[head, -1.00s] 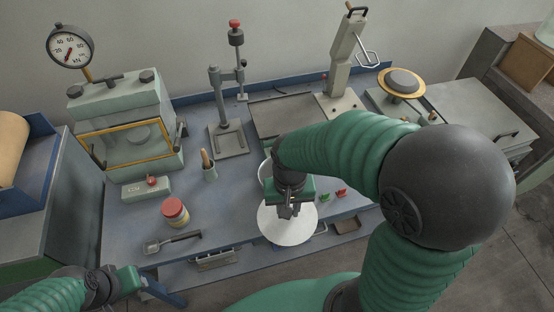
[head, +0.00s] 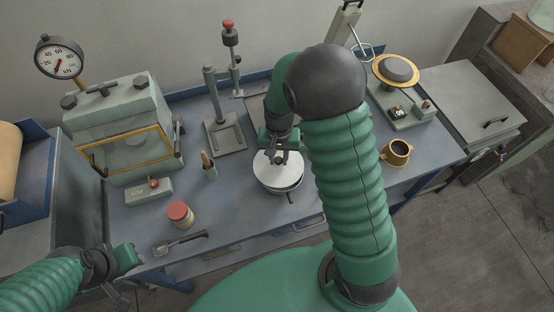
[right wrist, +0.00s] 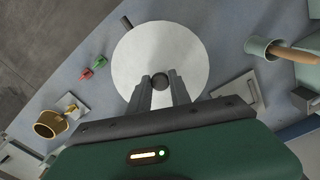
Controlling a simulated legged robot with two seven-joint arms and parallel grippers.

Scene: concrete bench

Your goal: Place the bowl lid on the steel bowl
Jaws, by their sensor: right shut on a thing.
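The bowl lid (head: 277,165) is a pale round disc with a dark knob. My right gripper (head: 281,157) is shut on that knob; the right wrist view shows its two fingers (right wrist: 162,90) on either side of the knob and the lid (right wrist: 160,50) spread below. The steel bowl (head: 287,189) is under the lid in the head view, mostly hidden, with its side showing at the lower right. I cannot tell whether the lid touches the rim or sits level on it. My left gripper (head: 122,296) is at the lower left, away from both.
A red-capped jar (head: 180,215) and a scoop (head: 181,242) lie left of the bowl. A cup with a tool handle (head: 209,170) is nearer the bowl. A brass mug (head: 396,153) stands to the right.

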